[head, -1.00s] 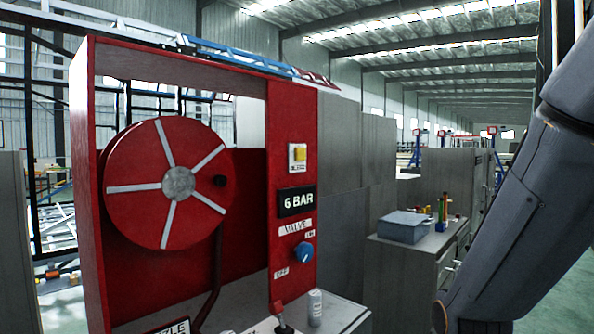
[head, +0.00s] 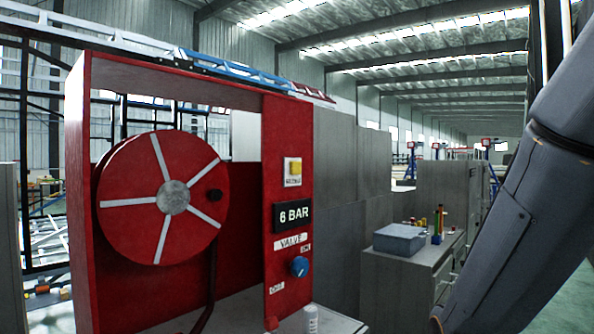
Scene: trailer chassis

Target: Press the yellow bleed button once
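The yellow bleed button (head: 295,167) sits on a pale square plate, high on the red front panel (head: 268,200) of the hose cabinet. A small label under it is too blurred to read. My arm shows at the right edge of the head view, apart from the panel. My gripper is out of the picture.
A red hose reel (head: 130,220) with white spokes fills the cabinet's left part. A pale cylinder (head: 311,318) and a red knob (head: 271,324) are at the bottom. A grey box (head: 399,238) lies on a cabinet at the right.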

